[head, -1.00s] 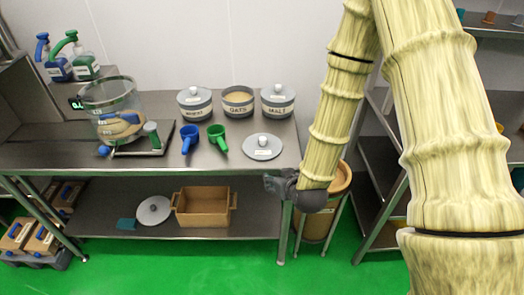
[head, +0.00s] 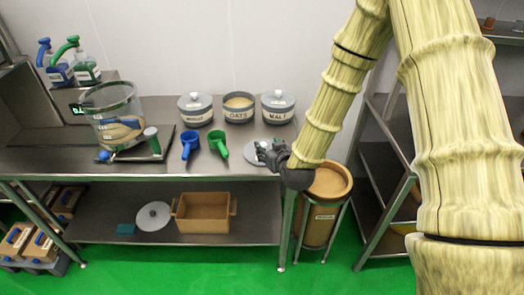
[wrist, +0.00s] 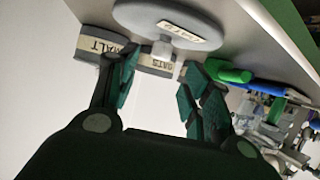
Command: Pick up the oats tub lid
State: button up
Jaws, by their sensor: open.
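The oats tub lid (head: 252,156) is a flat grey disc with a light knob, lying on the steel table in front of the tubs; my gripper hides its right part. In the wrist view the lid (wrist: 225,12) fills the top edge, with its pale knob (wrist: 161,48) and a small label. My gripper (head: 266,150) is at the lid's right side. In the wrist view my gripper (wrist: 160,75) is open, its green-padded fingers either side of the knob's line; contact cannot be told. The oats tub (head: 238,108) stands uncovered behind.
Lidded wheat (head: 195,110) and malt (head: 278,108) tubs flank the oats tub. A blue scoop (head: 189,147) and a green scoop (head: 218,146) lie left of the lid. A clear jug (head: 113,118) stands further left. A brown bin (head: 322,212) stands right of the table.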

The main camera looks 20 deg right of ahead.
aim_at(264, 145)
jog(key=shift+p+x, duration=0.95)
jog(key=shift+x, duration=1.6)
jog(key=shift+s+d+f, duration=0.1)
jog(key=shift+f, duration=0.1)
jog(key=shift+c, duration=0.5)
grip_shut()
